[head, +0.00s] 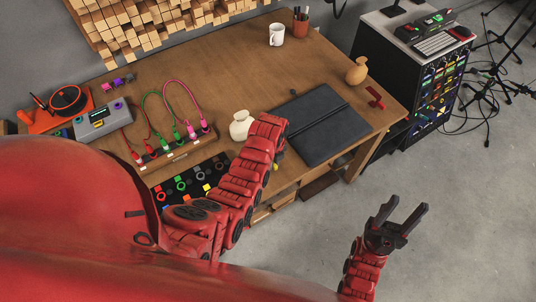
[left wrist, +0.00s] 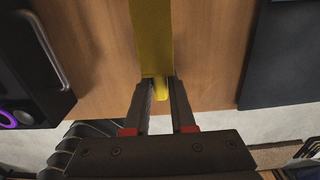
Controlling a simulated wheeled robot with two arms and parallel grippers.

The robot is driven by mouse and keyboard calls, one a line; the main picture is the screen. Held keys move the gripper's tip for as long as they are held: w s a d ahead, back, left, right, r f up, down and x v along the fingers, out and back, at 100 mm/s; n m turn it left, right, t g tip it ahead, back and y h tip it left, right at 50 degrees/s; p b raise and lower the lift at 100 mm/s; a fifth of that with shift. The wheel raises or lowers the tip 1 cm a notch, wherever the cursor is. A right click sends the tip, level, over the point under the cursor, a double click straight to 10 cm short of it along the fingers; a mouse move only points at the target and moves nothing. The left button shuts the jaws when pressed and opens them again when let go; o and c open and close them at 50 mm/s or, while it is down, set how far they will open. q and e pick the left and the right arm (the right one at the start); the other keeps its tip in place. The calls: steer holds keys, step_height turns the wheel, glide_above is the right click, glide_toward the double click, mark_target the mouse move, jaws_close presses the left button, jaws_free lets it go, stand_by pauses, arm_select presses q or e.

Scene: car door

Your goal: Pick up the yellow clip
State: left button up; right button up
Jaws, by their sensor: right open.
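The yellow clip (left wrist: 154,38) shows in the left wrist view as a long flat yellow band, with a small tab near my fingers. My left gripper (left wrist: 161,86) has a finger on each side of this tab, and its tips appear to press on it. In the head view only a small yellow spot (head: 280,168) shows beside the end of my left arm, which hides the left gripper. My right gripper (head: 398,222) is open and empty over the floor, right of the table.
The wooden table (head: 215,75) holds a dark folder (head: 318,122), a cream vase (head: 241,126), a tray of coloured rings (head: 165,190) and a cable board (head: 160,157). A white mug (head: 276,34) stands at the back. The floor at lower right is clear.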

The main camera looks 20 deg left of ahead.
arm_select(q)
jaws_close()
steer(key=shift+r, duration=0.1)
